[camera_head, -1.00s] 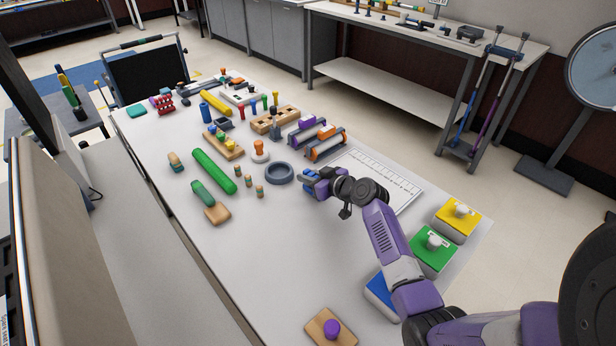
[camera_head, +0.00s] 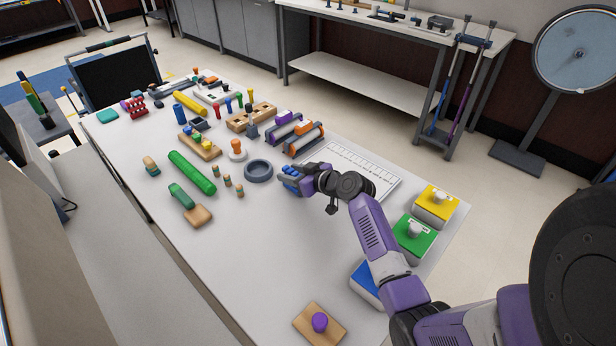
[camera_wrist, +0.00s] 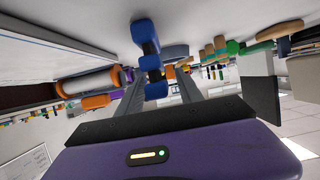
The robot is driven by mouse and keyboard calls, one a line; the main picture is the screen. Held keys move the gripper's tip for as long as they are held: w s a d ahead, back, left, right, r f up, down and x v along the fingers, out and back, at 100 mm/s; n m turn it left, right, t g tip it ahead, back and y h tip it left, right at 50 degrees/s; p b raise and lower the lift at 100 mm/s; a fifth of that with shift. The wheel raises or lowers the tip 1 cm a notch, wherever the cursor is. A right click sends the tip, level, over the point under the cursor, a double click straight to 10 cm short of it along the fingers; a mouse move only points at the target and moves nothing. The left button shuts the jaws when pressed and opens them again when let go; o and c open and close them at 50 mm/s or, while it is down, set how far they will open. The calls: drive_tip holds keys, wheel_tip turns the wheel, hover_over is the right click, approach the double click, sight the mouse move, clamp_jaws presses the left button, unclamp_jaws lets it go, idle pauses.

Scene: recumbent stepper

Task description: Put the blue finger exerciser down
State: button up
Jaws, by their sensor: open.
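The blue finger exerciser (camera_head: 290,184) is at the tip of my gripper (camera_head: 291,178), just right of the grey ring, over the white table (camera_head: 250,250). In the wrist view, which is tilted over with the table surface at the top, the exerciser (camera_wrist: 147,48) shows blue pads with dark parts between them. My gripper (camera_wrist: 158,95) is open, its two grey fingers apart on either side of the exerciser. The exerciser appears to be at the table surface; exact contact is hard to tell. My gripper partly hides it in the head view.
The grey ring (camera_head: 258,171) is left of the exerciser. Rollers with orange and purple parts (camera_head: 305,138) lie behind it, and a white ruled board (camera_head: 350,168) is behind my gripper. Green (camera_head: 414,238) and yellow (camera_head: 437,204) blocks stand right. The front middle of the table is clear.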

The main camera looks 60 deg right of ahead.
drive_tip(key=v, duration=1)
drive_tip(key=shift+b, duration=0.45)
drive_tip(key=s+d+r+m+h, duration=0.3)
drive_tip(key=r+m+h, duration=0.1)
drive_tip(key=m+h, duration=0.15)
drive_tip(key=s+a+r+n+y, duration=0.1)
drive_tip(key=s+a+n+y, duration=0.1)
drive_tip(key=s+a, duration=0.5)
drive_tip(key=s+a+r+n+t+y, duration=0.1)
drive_tip(key=s+a+n+y, duration=0.2)
drive_tip(key=a, duration=1.6)
drive_tip(key=s+a+n+y, duration=0.3)
drive_tip(key=s+a, duration=0.8)
drive_tip(key=a, duration=0.2)
drive_tip(key=shift+s+a+r+t+y, duration=0.25)
drive_tip(key=shift+a+r+t+y, duration=0.05)
drive_tip(key=shift+r+y, duration=0.1)
